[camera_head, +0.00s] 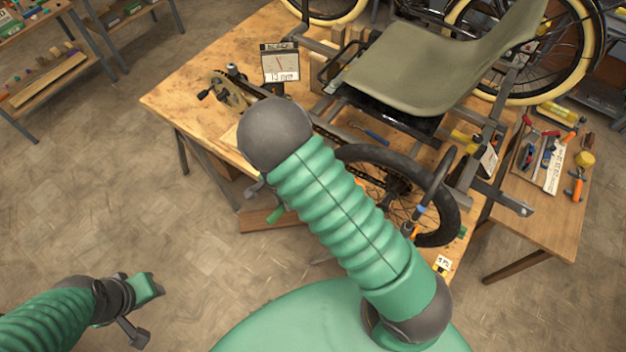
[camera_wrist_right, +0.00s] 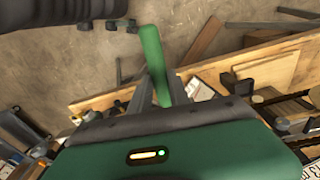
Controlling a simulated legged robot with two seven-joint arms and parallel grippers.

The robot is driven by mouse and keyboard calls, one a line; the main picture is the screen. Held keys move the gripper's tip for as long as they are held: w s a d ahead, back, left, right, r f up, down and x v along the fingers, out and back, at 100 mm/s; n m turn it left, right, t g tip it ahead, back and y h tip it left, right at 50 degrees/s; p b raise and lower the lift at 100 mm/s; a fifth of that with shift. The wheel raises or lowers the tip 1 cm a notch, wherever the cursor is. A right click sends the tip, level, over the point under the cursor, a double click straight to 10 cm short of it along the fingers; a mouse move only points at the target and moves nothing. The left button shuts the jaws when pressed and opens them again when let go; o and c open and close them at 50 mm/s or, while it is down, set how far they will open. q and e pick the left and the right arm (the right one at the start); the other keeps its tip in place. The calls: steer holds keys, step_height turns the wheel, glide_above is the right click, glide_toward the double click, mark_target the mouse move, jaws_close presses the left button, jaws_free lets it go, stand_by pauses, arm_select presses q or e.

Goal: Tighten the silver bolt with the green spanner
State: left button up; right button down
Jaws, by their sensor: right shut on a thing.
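The green spanner (camera_wrist_right: 152,50) is held in my right gripper (camera_wrist_right: 158,88), whose fingers are shut on it. In the wrist view its green length extends up between and past the fingers. In the head view only a short green end of the spanner (camera_head: 277,213) shows below my right arm, near the table's edge; the rest is hidden. I cannot make out the silver bolt in either view. My left gripper (camera_head: 146,300) is low at the left, over the floor and away from the table; its finger opening is unclear.
The wooden table (camera_head: 170,100) bears the trike frame with an olive seat (camera_head: 405,65) and a black-tyred wheel (camera_head: 447,215). A side table (camera_head: 550,225) holds tools. The floor at left is clear.

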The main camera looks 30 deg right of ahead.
steer(key=shift+r+p, duration=1.3)
steer(key=shift+r, duration=0.3)
steer(key=shift+r+p, duration=0.4)
steer(key=shift+r, duration=0.55)
steer(key=shift+a, duration=0.1)
steer(key=shift+s+a+r, duration=0.15)
steer(key=shift+a+r, duration=0.25)
steer(key=shift+a, duration=0.2)
steer(key=shift+s+a+r, duration=0.2)
steer(key=shift+a+r, duration=0.15)
steer(key=shift+a, duration=0.25)
steer(key=shift+s+a+r, duration=0.25)
steer(key=shift+a+r, duration=0.15)
steer(key=shift+a, duration=0.15)
steer(key=shift+s+a+r, duration=0.2)
steer(key=shift+a+r, duration=0.15)
steer(key=shift+a, duration=0.25)
steer(key=shift+f, duration=0.1)
